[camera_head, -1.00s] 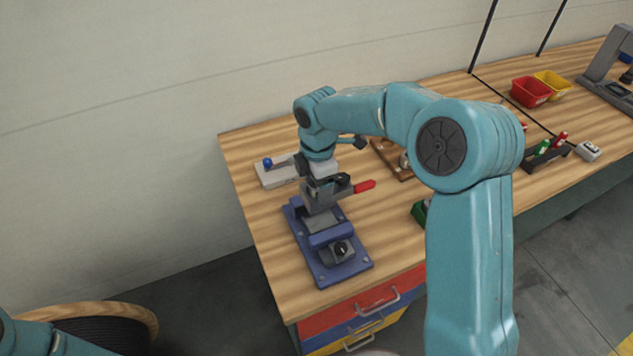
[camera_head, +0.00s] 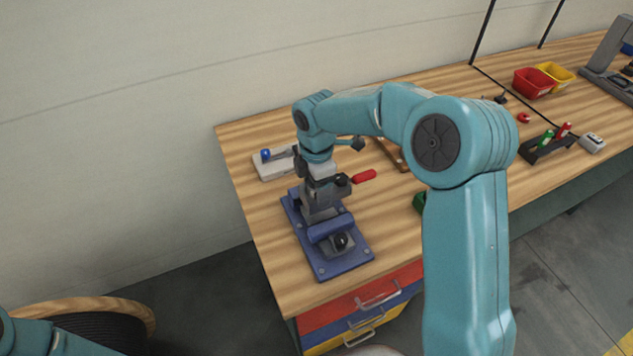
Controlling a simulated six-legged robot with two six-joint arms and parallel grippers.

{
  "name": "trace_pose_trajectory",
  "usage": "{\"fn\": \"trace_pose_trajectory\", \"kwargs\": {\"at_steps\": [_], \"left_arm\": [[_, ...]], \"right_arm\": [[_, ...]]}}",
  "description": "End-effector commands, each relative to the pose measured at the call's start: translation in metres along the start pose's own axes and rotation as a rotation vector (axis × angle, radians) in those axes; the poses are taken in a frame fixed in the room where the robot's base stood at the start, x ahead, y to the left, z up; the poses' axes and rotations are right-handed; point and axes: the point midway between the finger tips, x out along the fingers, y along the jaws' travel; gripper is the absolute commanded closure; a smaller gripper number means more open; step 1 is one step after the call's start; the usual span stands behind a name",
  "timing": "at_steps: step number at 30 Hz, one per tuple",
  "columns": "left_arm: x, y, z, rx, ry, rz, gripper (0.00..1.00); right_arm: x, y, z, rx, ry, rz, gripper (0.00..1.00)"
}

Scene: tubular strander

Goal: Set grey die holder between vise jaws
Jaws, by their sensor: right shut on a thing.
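The blue vise (camera_head: 345,262) is on the wooden bench near its front left corner. My right gripper (camera_head: 322,183) comes down over the vise from above and is shut on the grey die holder (camera_head: 322,204). The holder is at the vise's jaw area, partly hidden by the gripper and vise parts. I cannot tell whether it rests fully between the jaws. A red handle (camera_head: 364,176) sticks out to the right beside the gripper. My left arm shows only at the bottom left corner, and its gripper is out of view.
A pale block with a blue knob (camera_head: 270,168) lies behind the vise. A dark rack with green and red items (camera_head: 545,148), a red bin (camera_head: 533,82) and a yellow bin (camera_head: 556,74) stand to the right. A cable spool (camera_head: 130,308) is at lower left.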

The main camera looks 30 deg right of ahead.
Motion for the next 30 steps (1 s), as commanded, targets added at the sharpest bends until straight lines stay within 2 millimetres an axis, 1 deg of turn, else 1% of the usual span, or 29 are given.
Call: {"fn": "trace_pose_trajectory", "kwargs": {"at_steps": [1,18,23,30], "left_arm": [[0.005,-0.002,0.000,0.000,0.000,0.000,0.57],[0.031,-0.011,-0.001,0.000,0.000,0.000,0.57],[0.034,-0.012,-0.001,0.000,0.000,0.000,0.57],[0.034,-0.012,-0.001,0.000,0.000,0.000,0.57]], "right_arm": [[0.005,0.001,0.000,0.001,0.000,0.004,0.76],[0.045,0.001,0.000,0.001,0.000,0.004,0.76],[0.051,0.001,0.001,0.001,-0.001,0.003,0.76],[0.051,0.001,0.000,0.001,-0.001,0.004,0.76]]}}
